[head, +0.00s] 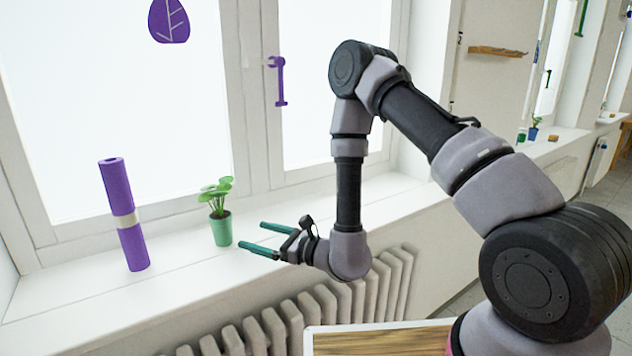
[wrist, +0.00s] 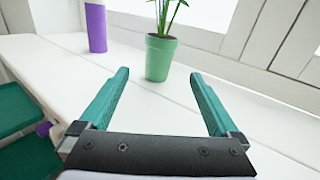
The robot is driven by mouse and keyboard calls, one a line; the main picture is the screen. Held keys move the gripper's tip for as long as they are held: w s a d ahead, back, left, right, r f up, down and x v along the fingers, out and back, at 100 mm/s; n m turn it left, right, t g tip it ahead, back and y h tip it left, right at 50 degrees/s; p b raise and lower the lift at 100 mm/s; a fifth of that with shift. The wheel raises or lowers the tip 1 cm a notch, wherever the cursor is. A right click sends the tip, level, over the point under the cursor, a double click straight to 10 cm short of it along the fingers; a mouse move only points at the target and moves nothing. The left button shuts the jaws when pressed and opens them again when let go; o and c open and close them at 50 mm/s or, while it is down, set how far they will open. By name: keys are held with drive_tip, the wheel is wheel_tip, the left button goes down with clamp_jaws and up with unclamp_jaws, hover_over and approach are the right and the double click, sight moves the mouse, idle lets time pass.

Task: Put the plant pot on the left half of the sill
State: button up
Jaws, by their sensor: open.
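The plant pot (head: 221,229) is a small green pot with a leafy plant. It stands upright on the white window sill (head: 185,272), left of my arm in the head view. In the wrist view the pot (wrist: 160,58) is ahead of my gripper, a little beyond the fingertips and between their lines. My gripper (head: 258,237) is open, with teal fingers pointing left toward the pot. In the wrist view my gripper (wrist: 160,78) is empty, and its fingers do not touch the pot.
A purple roll with a pale band (head: 124,214) stands upright on the sill left of the pot; it also shows in the wrist view (wrist: 96,27). The window with a purple handle (head: 278,82) is behind. A radiator (head: 290,318) is below the sill. A wooden-topped surface (head: 380,342) is in front.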

drive_tip(key=s+r+n+g+y, duration=0.35)
drive_tip(key=r+n+g, duration=0.45)
drive_tip(key=r, duration=0.8)
drive_tip(key=s+d+r+n+g+h, duration=0.4)
drive_tip(key=s+d+r+n, duration=0.2)
drive_tip(key=r, duration=0.1)
drive_tip(key=s+d+r+n+t+h, duration=0.1)
drive_tip(key=d+r+t+h, duration=0.2)
drive_tip(key=d, duration=0.6)
drive_tip(key=s+d+r+n+t+h, duration=0.1)
drive_tip(key=d+r+n+t+h, duration=0.1)
drive_tip(key=d+h, duration=0.4)
drive_tip(key=s+d+r+n+t+h, duration=0.1)
drive_tip(key=d+r+t+h, duration=0.3)
drive_tip(key=d, duration=1)
drive_tip(key=shift+s+d+r+t, duration=0.15)
drive_tip(key=shift+s+r+t, duration=0.25)
drive_tip(key=shift+t, duration=0.6)
drive_tip(key=shift+h, duration=0.25)
